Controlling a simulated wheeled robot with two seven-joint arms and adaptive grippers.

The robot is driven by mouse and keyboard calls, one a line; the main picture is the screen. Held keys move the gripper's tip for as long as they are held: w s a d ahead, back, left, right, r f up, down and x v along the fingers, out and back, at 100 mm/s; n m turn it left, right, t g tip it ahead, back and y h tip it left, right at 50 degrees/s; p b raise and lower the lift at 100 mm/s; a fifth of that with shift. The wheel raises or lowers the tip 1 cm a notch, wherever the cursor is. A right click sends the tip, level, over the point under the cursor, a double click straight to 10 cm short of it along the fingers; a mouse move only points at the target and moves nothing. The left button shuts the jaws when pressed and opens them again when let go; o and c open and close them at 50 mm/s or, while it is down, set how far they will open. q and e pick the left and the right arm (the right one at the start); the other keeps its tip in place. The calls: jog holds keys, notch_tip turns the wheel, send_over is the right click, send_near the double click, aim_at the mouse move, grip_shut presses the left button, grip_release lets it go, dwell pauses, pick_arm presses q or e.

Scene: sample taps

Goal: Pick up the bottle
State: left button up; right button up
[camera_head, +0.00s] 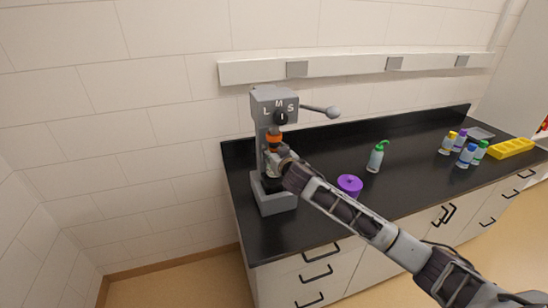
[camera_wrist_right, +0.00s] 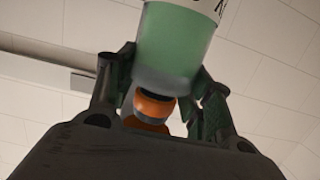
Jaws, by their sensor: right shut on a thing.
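A bottle (camera_wrist_right: 172,40) with a pale green body and a lettered white band fills the upper middle of the right wrist view. My right gripper (camera_wrist_right: 160,95) is shut on it, with one dark finger on each side. An orange part with a dark band (camera_wrist_right: 153,106) shows between the fingers. In the head view my right gripper (camera_head: 277,158) is at the front of the grey tap stand (camera_head: 277,200), just below an orange part (camera_head: 273,134). The held bottle is mostly hidden there. My left gripper is out of view.
A purple-lidded container (camera_head: 349,184) and a green-topped squeeze bottle (camera_head: 376,157) stand on the black counter (camera_head: 412,145). Several small bottles (camera_head: 465,155) and a yellow rack (camera_head: 511,148) are at right.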

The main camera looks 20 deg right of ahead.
jog(key=shift+r, duration=0.85)
jog(key=shift+s+f+b, duration=0.2)
jog(key=shift+s+b, duration=0.1)
jog(key=shift+s, duration=0.4)
jog(key=s+b, duration=0.3)
jog(key=s, duration=1.3)
jog(key=shift+s+d+b, duration=0.3)
jog(key=shift+s+b, duration=0.05)
jog(key=shift+b, duration=0.05)
jog(key=shift+r, duration=0.1)
jog(key=shift+s, duration=0.1)
